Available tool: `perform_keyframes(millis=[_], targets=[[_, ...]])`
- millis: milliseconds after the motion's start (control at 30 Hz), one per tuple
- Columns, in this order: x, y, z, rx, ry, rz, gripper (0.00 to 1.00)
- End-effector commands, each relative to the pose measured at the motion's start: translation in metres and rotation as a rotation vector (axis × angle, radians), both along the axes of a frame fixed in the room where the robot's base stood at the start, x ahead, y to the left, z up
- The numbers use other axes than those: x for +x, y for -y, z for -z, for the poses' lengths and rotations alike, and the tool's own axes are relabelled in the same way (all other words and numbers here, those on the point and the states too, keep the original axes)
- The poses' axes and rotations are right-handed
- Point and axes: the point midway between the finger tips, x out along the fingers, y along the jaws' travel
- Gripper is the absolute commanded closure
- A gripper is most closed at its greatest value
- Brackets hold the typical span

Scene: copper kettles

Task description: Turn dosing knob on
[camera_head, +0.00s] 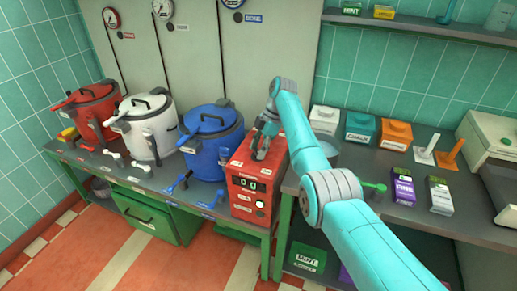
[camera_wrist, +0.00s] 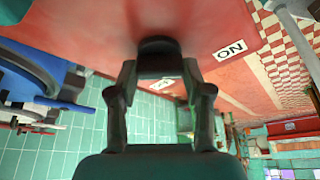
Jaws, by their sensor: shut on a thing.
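The red dosing box (camera_head: 243,207) stands at the right end of the left bench, with a small display (camera_head: 248,185) on its front. My gripper (camera_head: 261,147) reaches down onto its top. In the wrist view, my gripper (camera_wrist: 158,68) is shut on a dark knob (camera_wrist: 158,45), with one finger on each side of it. The knob sits on the red top face. A white ON label (camera_wrist: 230,50) lies to the right of the knob. A second label (camera_wrist: 165,90) is partly hidden behind the fingers. Which way the knob points is hard to tell.
A blue kettle (camera_head: 210,150) stands close left of the box, then a white kettle (camera_head: 150,135) and a red one (camera_head: 95,110). Levers line the bench front. Canisters (camera_head: 361,127) and cartons (camera_head: 402,187) stand on the right counter, below a shelf (camera_head: 430,26).

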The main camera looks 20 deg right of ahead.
Motion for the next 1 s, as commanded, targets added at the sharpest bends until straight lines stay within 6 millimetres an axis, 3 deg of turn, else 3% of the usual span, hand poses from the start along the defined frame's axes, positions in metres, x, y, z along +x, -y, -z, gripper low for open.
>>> perform_keyframes(millis=[167,200,267,667,767,1000], targets=[[0.000,0.000,0.000,-0.001,0.000,0.000,0.85],[0.000,0.000,0.000,-0.001,0.000,0.000,0.40],[0.000,0.000,0.000,-0.001,0.000,0.000,0.25],[0.001,0.002,-0.004,-0.001,0.002,0.001,0.25],[0.002,0.006,-0.014,-0.001,0.003,0.001,0.25],[0.005,0.024,-0.057,-0.002,0.003,0.002,0.25]])
